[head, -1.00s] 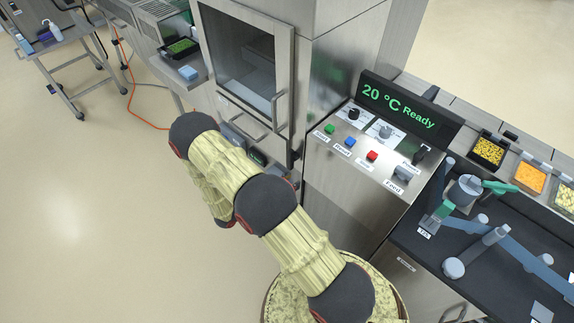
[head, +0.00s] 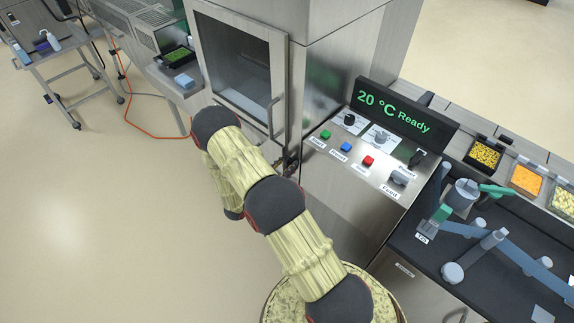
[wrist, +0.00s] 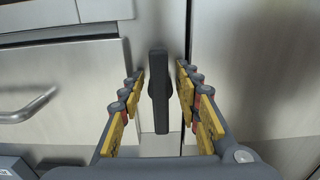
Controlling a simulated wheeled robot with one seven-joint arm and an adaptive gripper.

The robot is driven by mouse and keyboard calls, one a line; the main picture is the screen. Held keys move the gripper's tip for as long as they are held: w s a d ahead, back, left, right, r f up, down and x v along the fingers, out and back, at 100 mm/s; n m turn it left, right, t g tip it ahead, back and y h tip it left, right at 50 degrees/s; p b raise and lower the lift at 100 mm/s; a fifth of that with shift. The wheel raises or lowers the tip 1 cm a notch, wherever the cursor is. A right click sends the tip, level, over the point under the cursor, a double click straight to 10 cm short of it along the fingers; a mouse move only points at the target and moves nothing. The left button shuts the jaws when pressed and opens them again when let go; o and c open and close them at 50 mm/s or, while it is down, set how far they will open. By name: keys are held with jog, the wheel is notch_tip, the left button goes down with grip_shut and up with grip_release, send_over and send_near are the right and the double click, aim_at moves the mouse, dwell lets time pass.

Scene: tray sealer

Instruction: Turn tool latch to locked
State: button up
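In the wrist view, the tool latch (wrist: 158,100) is a dark upright handle on a pale vertical plate, beside the seam between two steel panels. My gripper (wrist: 160,80) is open, with its yellow-padded fingers on either side of the handle. Gaps show between the handle and both sets of fingers, so they look apart from it. In the head view, my forearm reaches toward the steel cabinet side below the control panel, and the gripper and latch are mostly hidden there.
The control panel (head: 350,165) has several knobs and buttons, and its display (head: 405,110) reads "20 °C Ready". A glass-fronted door (head: 235,60) stands beyond my arm. A drawer handle (wrist: 30,107) lies left in the wrist view. Open floor (head: 90,220) is at the left.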

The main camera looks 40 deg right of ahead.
jog(key=shift+c, duration=1.4)
grip_shut()
